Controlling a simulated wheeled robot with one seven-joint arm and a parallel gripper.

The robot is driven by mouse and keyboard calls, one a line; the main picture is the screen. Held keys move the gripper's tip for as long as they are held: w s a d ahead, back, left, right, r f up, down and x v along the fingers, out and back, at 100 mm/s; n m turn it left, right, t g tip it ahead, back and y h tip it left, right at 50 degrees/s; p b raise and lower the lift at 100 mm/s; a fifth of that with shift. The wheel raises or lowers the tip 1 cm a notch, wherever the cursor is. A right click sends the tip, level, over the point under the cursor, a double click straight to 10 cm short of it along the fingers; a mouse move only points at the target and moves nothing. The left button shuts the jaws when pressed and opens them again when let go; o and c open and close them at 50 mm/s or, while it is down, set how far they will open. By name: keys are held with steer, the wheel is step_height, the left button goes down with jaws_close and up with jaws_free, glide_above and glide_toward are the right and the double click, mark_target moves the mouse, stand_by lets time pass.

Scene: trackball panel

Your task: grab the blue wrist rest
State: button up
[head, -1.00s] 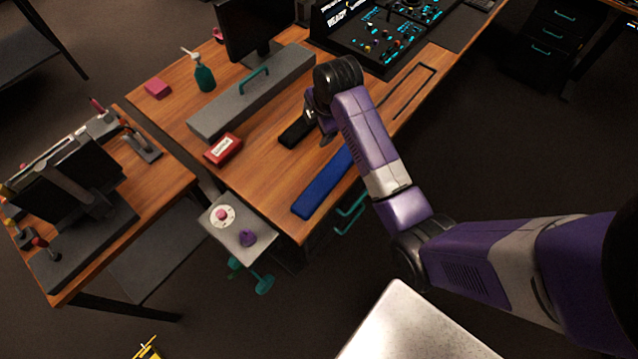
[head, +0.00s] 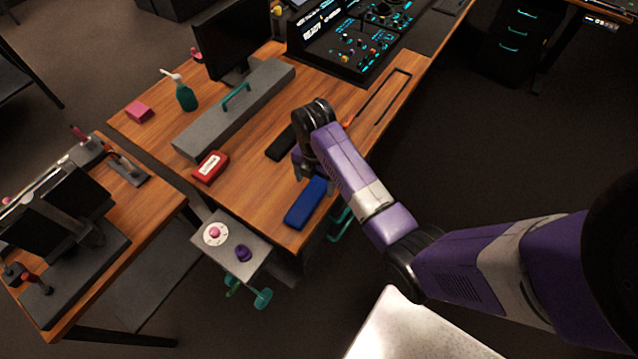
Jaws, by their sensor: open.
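The blue wrist rest (head: 308,203) is a long flat blue bar lying on the wooden desk near its front right edge. Its far end is hidden behind my arm. My gripper (head: 299,172) points down over the desk, just to the left of the far part of the wrist rest. The jaws are open and I see nothing between them. Whether a finger touches the wrist rest cannot be told, as the wrist covers part of it.
A black bar (head: 281,145) lies left of my gripper. A red box (head: 210,167) and a long grey case with a teal handle (head: 236,108) lie farther left. A control panel (head: 358,42) stands at the back. A small side shelf with knobs (head: 234,262) adjoins the front corner.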

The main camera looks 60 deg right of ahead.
steer(key=shift+f, duration=1.25)
steer(key=c, duration=1.6)
steer(key=shift+r, duration=0.15)
